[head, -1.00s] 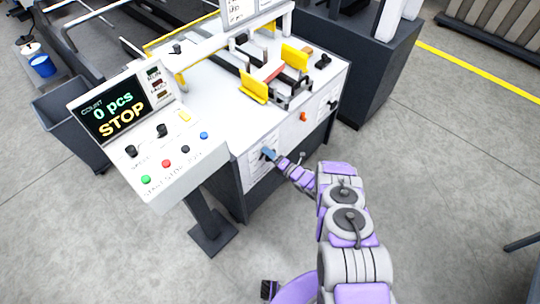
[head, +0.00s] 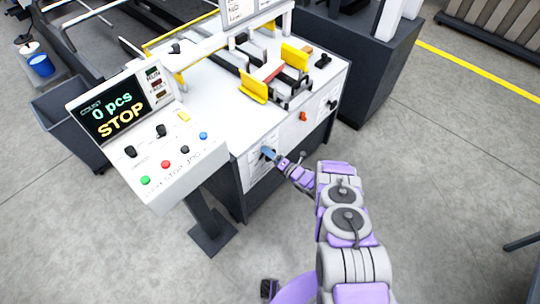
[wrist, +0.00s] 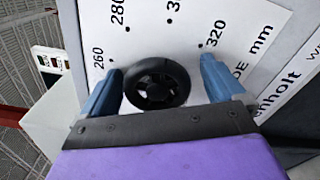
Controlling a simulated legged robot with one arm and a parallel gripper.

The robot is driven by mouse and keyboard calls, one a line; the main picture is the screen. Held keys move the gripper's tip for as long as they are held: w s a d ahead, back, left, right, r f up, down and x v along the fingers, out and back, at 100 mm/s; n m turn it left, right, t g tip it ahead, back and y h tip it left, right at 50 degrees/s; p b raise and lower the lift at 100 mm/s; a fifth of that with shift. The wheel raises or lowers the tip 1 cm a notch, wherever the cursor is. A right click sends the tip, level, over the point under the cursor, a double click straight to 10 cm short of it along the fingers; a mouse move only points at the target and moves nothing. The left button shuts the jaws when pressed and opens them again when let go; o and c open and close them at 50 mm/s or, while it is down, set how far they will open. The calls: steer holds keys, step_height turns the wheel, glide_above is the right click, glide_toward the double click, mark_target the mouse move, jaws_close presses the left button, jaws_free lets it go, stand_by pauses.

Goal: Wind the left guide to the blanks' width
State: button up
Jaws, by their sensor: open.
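A black spoked handwheel (wrist: 156,83) sits on a white dial plate marked 260, 280 and 320 and lettered "mm" in the wrist view. My gripper (wrist: 158,88) is open, with one blue finger on each side of the wheel; I cannot tell whether they touch it. In the head view my gripper (head: 268,154) is at the machine's front panel and hides the wheel. Two yellow guides, a left one (head: 253,88) and a right one (head: 295,57), stand on the machine top. A reddish blank stack (head: 268,71) lies between them.
The control panel (head: 150,130) reads "0 pcs" and "STOP", left of my arm. An orange knob (head: 303,116) and a black knob (head: 332,104) are on the front panel, right of my gripper.

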steer(key=p+v, duration=0.1)
steer(key=v, duration=1.6)
steer(key=shift+s+d, duration=0.15)
